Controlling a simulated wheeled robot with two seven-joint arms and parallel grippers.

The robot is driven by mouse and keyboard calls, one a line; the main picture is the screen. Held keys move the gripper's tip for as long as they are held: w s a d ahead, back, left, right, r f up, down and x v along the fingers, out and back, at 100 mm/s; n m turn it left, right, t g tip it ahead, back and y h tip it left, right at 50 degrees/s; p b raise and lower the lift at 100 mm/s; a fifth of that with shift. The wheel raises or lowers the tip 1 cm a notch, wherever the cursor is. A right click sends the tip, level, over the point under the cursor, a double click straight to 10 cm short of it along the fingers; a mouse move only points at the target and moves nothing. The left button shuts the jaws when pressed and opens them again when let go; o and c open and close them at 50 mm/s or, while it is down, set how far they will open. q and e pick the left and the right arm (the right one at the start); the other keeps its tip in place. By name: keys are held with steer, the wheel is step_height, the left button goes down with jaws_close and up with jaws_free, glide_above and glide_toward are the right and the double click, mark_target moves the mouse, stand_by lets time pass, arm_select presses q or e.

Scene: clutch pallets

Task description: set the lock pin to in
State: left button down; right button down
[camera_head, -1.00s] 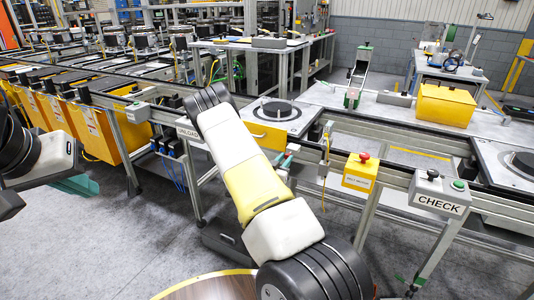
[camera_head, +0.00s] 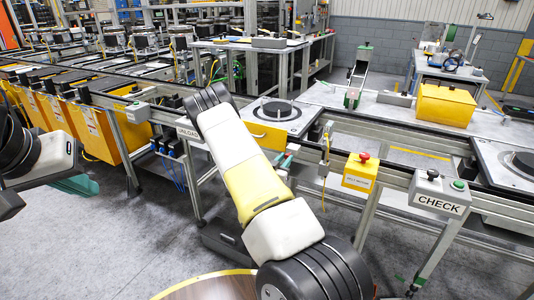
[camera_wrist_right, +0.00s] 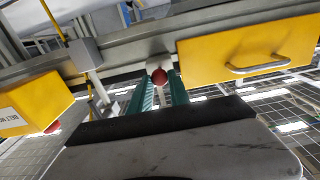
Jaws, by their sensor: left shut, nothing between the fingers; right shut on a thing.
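The lock pin shows in the right wrist view as a round red knob (camera_wrist_right: 159,76) at a grey block on the rail. My right gripper (camera_wrist_right: 160,88) has its green fingers on either side of this knob and is shut on it. My left gripper (camera_head: 78,185) is at the far left, shut and empty, apart from everything.
A yellow-fronted drawer (camera_wrist_right: 245,50) with a handle is right of the knob in the wrist view. The yellow belt motor box (camera_head: 360,173) with a red button and the CHECK box (camera_head: 438,192) stand along the rail. Yellow bins (camera_head: 95,127) line the left. The floor in front is clear.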

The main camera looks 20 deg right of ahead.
steer(key=shift+x, duration=1)
steer(key=c, duration=1.2)
jaws_free()
steer(key=shift+c, duration=0.2)
steer(key=v, duration=0.7)
steer(key=shift+s+a, duration=0.25)
steer(key=shift+a, duration=0.05)
